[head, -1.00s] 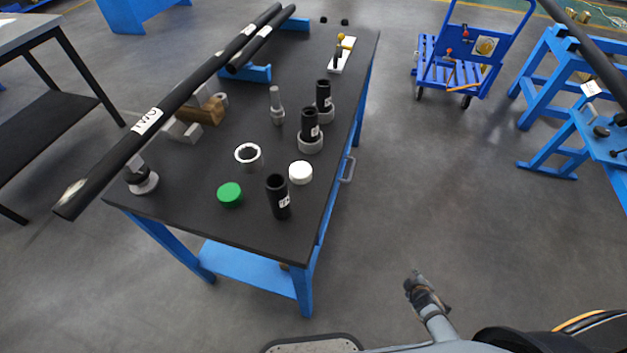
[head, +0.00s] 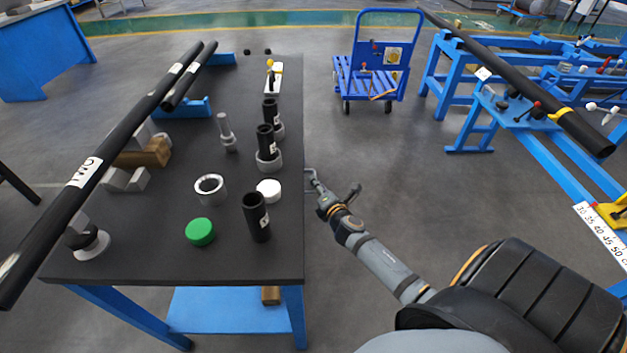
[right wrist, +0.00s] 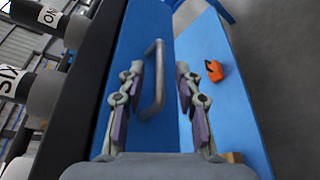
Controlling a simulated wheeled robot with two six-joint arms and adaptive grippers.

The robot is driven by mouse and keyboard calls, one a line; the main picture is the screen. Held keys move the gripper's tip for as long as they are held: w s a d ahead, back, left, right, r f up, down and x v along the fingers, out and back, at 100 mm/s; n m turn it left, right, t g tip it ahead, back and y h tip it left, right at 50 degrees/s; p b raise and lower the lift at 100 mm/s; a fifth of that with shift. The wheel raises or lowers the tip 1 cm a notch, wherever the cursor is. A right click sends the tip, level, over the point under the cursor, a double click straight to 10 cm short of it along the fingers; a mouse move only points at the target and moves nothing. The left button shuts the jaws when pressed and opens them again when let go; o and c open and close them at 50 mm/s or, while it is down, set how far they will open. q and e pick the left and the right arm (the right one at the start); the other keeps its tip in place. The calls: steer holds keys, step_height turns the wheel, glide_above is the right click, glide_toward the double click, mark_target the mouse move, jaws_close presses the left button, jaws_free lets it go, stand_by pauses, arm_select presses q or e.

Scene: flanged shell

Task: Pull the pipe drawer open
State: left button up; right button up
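The drawer front (right wrist: 148,25) is a blue panel on the side of the black-topped table, and it looks closed. Its grey bar handle (right wrist: 155,85) shows in the right wrist view between my fingers. My right gripper (right wrist: 159,75) is open, with one finger on each side of the handle and a visible gap to it. In the head view my right gripper (head: 335,185) is beside the table's right edge. There I cannot clearly separate the handle from the finger. My left gripper is not in view.
The black tabletop (head: 190,150) holds long black pipes (head: 100,160), a green cap (head: 200,232), a white cap (head: 268,190) and black pipe pieces (head: 256,217). An orange object (right wrist: 214,70) lies on the lower blue shelf.

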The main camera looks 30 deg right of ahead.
steer(key=shift+x, duration=1.8)
jaws_close()
